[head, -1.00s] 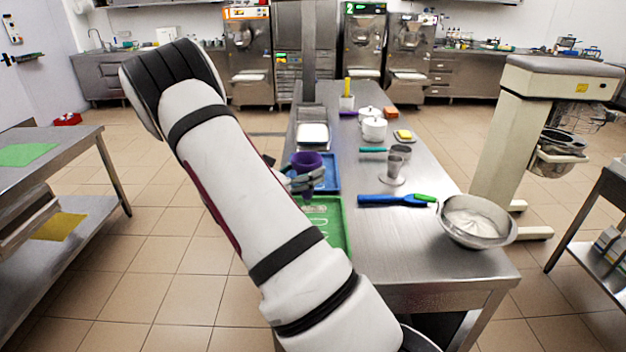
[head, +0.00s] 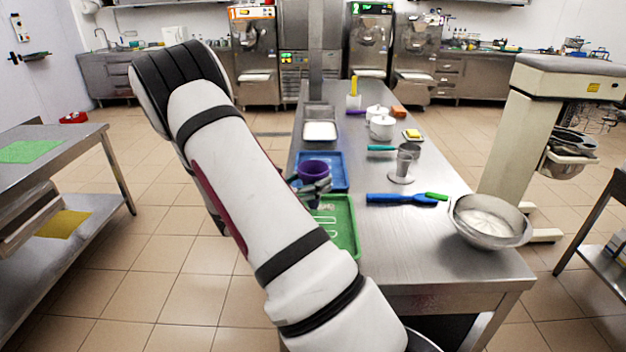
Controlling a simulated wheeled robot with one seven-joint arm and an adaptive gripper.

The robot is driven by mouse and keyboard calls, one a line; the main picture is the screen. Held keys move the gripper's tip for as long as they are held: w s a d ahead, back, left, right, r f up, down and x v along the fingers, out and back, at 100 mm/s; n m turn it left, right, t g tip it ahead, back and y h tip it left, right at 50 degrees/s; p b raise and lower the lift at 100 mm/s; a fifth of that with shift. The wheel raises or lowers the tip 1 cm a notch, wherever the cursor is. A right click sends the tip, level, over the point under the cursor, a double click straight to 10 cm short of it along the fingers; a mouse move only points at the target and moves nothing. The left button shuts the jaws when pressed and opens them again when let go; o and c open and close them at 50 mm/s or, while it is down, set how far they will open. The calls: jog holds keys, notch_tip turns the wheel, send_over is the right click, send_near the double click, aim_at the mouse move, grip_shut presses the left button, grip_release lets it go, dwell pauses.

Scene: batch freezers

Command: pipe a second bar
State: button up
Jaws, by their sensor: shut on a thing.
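My gripper (head: 319,187) is shut on a purple, open-topped piping bag (head: 313,167) and holds it upright over the far part of a green tray (head: 347,240). The bag's lower end and tip are hidden by the gripper. Pale piped lines (head: 328,220) show on the tray, just nearer than the gripper. My arm covers the tray's left side, so I cannot tell how many bars there are or whether the tip touches the tray.
A blue tray (head: 338,160) lies just beyond the green one. To the right are a blue spatula (head: 395,199), a steel bowl of white mix (head: 490,222) and a clear-looking cup on a stand (head: 404,165). White lidded pots (head: 381,128) stand farther back. The table's front right is bare.

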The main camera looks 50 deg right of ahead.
jog(key=shift+f, duration=0.1)
jog(key=shift+c, duration=0.5)
jog(key=shift+f, duration=0.7)
dwell(0.4)
jog(key=shift+s+d+p, duration=0.3)
jog(key=shift+s+d, duration=0.5)
jog(key=shift+s, duration=0.1)
jog(key=shift+s, duration=0.1)
dwell(0.6)
jog(key=shift+s+d+p, duration=0.55)
jog(key=shift+s+d, duration=0.2)
jog(key=shift+s, duration=0.05)
dwell(0.7)
